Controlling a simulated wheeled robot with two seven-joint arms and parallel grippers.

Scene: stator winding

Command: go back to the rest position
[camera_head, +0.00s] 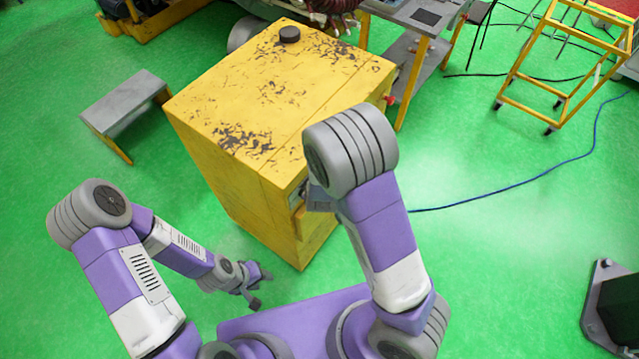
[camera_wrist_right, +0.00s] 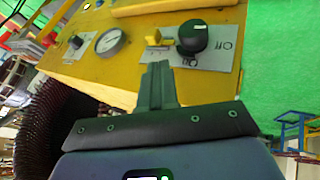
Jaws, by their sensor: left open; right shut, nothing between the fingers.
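My left gripper (camera_head: 256,287) hangs low over the green floor, left of the yellow cabinet's near corner. Its fingers are apart and hold nothing. My right arm is raised in front of the yellow cabinet (camera_head: 235,110), and its gripper is hidden behind the arm in the head view. In the right wrist view my right gripper (camera_wrist_right: 158,72) is shut and empty. Its fingertips are in front of a yellow panel with a black knob (camera_wrist_right: 192,37), a small yellow switch (camera_wrist_right: 153,38) and a round gauge (camera_wrist_right: 110,42). I cannot tell whether the fingertips touch the panel.
A grey bench (camera_head: 125,100) stands left of the cabinet. A yellow frame cart (camera_head: 562,65) stands at the back right. A blue cable (camera_head: 520,183) crosses the green floor on the right. A dark object (camera_head: 612,310) sits at the lower right edge.

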